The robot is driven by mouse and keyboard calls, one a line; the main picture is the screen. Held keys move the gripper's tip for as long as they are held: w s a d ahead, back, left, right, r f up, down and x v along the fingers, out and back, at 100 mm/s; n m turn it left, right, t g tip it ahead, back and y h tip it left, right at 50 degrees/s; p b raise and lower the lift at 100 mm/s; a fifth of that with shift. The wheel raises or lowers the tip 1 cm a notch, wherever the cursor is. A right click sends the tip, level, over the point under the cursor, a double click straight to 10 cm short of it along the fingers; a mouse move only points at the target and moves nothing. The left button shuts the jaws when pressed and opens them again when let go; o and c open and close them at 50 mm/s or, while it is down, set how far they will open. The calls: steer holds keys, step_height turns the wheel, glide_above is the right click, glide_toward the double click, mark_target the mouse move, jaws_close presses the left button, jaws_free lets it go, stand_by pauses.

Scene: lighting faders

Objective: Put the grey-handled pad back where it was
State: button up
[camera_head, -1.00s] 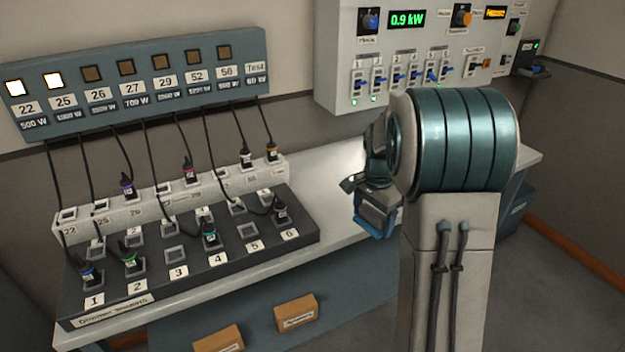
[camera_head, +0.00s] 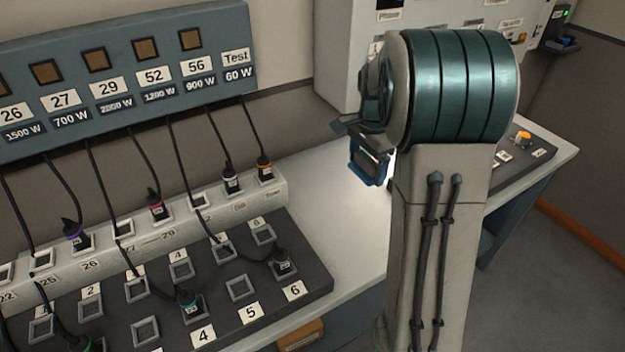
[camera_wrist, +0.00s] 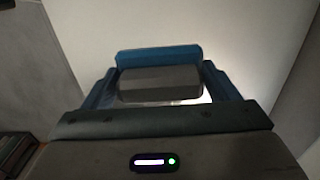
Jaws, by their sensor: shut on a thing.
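My gripper (camera_head: 368,170) hangs over the pale worktop, left of my arm's column, with its blue fingers pointing down. In the wrist view the blue fingers (camera_wrist: 160,78) are shut on a dark grey block (camera_wrist: 160,88), which I take to be the handle of the grey-handled pad. The rest of the pad is hidden or cannot be told apart from the fingers. A bright patch of worktop shows just beyond the fingers.
The dimmer socket board (camera_head: 312,272) with plugs and cords fills the lower left. A labelled panel (camera_head: 240,30) is above it. A grey control cabinet (camera_head: 345,60) stands behind my arm. A small console (camera_head: 535,150) with an orange knob is at right. The worktop (camera_head: 350,225) between is clear.

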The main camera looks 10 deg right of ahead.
steer(key=shift+w+a, duration=0.15)
steer(key=shift+w, duration=0.15)
steer(key=p, duration=0.1)
glide_above(317, 197)
step_height(317, 197, down, 7)
steer(key=shift+r, duration=0.1)
steer(key=shift+f, duration=2.05)
steer(key=shift+f, duration=0.1)
steer(key=o, duration=1)
steer(key=shift+c, duration=0.2)
